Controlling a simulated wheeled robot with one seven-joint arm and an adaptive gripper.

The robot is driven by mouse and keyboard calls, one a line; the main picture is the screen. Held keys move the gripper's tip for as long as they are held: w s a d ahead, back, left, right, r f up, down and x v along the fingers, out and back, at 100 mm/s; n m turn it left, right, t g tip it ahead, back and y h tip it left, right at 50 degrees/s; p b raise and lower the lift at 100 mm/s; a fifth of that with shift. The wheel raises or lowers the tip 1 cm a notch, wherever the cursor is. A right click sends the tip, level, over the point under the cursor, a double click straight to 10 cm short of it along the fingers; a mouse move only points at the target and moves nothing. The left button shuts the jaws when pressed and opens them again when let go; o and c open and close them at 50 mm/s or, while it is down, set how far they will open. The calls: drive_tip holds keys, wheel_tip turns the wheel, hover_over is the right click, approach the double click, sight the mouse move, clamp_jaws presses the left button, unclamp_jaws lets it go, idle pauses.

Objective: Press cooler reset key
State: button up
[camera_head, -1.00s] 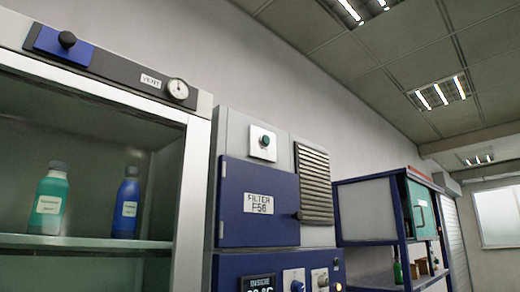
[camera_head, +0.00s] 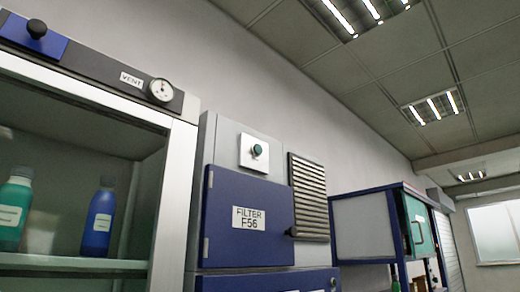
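A tall blue and grey cabinet stands in the middle of the view, with a blue door (camera_head: 222,218) labelled "FILTER F56". I see no label naming a cooler reset key. My gripper is not in view.
A glass-fronted cabinet with a vent gauge (camera_head: 161,91) and a black knob (camera_head: 37,28) stands at left. It holds a green bottle (camera_head: 13,212) and a blue bottle (camera_head: 98,222). A louvred grille (camera_head: 309,195) is beside the filter door. Blue-framed shelving (camera_head: 361,226) stands farther right.

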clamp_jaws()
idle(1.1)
